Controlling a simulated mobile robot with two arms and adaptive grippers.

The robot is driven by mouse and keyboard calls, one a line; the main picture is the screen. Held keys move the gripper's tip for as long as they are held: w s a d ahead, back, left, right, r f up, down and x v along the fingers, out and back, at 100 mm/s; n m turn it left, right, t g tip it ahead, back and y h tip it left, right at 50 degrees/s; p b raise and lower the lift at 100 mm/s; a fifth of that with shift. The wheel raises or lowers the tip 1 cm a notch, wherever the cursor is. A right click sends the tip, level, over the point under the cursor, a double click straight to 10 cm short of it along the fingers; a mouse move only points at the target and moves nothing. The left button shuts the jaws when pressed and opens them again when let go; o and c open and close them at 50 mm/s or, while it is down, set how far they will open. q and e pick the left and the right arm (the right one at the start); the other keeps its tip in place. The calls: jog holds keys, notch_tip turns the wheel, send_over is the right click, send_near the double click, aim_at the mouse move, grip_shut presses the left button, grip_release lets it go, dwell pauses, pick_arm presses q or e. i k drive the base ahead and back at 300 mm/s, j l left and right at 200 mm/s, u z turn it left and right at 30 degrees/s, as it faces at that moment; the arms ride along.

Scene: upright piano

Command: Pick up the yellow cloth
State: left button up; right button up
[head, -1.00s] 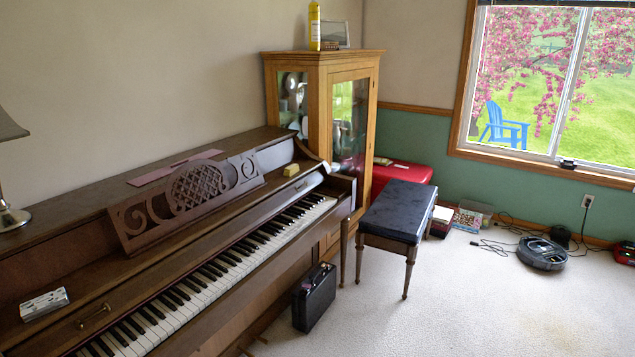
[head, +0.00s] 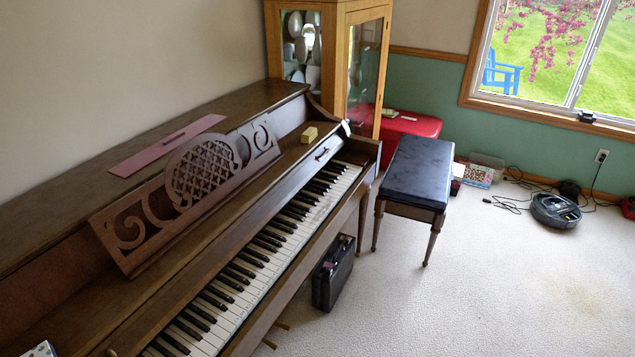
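A small yellow block-shaped thing, which looks like the folded yellow cloth (head: 309,134), lies on the piano's ledge near its far right end, to the right of the carved music stand. It is small in the view, so its folds cannot be made out. The upright piano (head: 250,205) runs from the lower left toward the middle, with its keys uncovered. Neither of my grippers is in view.
A black bench (head: 418,168) stands right of the piano, with a black case (head: 331,272) on the floor below the keyboard. A wood and glass cabinet (head: 340,20) stands behind the piano's far end. A robot vacuum (head: 555,210) sits at right. The carpet in front is clear.

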aim_at(311, 133)
jog(key=u, duration=0.35)
jog(key=i+l+u, duration=0.2)
jog(key=u, duration=0.15)
jog(key=i+l+u, duration=0.15)
jog(key=l+u, duration=0.2)
jog(key=i+l+u, duration=0.1)
jog(key=l+u, duration=0.2)
jog(key=l, duration=0.15)
jog(key=l+u, duration=0.35)
jog(key=i+l, duration=0.05)
